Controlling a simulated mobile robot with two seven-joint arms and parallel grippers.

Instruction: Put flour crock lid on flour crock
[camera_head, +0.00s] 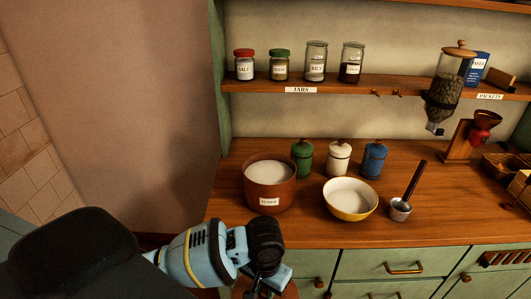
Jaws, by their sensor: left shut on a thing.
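The flour crock (270,197) is a round reddish-brown pot with a white label on its front. It stands on the wooden counter near the left end, open at the top and filled nearly to the rim with white flour. My left gripper (262,284) is at the bottom edge of the view, in front of the counter and below the crock. It is shut on a round brown piece, which looks like the flour crock lid (290,292). The lid is mostly hidden by the gripper and cut off by the frame. My right gripper is out of view.
A yellow bowl (350,210) and a metal scoop (401,209) with a dark handle stand right of the crock. Green (302,161), white (339,160) and blue (374,161) canisters stand behind. A shelf (300,83) with jars hangs above.

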